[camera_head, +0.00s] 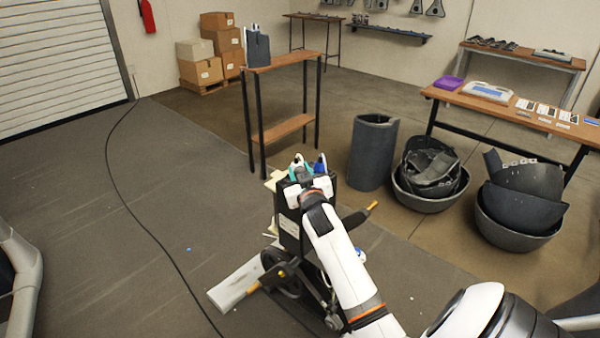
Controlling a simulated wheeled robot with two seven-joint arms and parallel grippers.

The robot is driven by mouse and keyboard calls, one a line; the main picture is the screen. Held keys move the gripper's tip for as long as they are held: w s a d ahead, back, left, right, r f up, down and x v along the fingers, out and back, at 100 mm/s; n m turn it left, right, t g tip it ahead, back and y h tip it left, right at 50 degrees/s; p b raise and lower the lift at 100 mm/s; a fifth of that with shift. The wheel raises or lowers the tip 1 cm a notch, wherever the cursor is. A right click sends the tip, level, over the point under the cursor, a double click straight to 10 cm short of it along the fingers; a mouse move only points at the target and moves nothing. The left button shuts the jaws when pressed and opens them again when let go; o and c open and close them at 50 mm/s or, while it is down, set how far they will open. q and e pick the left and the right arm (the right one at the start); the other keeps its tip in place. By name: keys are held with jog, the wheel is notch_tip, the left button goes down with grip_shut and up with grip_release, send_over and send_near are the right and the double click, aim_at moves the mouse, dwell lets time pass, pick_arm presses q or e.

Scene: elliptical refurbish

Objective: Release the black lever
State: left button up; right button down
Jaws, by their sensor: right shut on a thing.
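The elliptical machine stands at the lower middle, with a dark upright body (290,232) and a dark wheel-like part below it. A black lever (355,218) with an orange-yellow tip sticks out to the right from behind my arm. My right arm reaches in from the lower right. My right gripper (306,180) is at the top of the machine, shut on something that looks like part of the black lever. My own wrist hides the exact contact. Small white, teal and blue parts show around the gripper. My left gripper is not in view.
A narrow wooden-topped stand (285,60) is behind the machine. A dark cylinder (373,150) and two dark tubs of curved panels (520,235) stand to the right, near a workbench (450,97). A black cable (150,225) crosses the open floor at left.

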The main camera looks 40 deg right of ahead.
jog(key=shift+r, duration=0.35)
jog(key=c, duration=1.2)
grip_release()
jog(key=shift+o, duration=0.7)
jog(key=b+v, duration=0.1)
jog(key=v, duration=1.1)
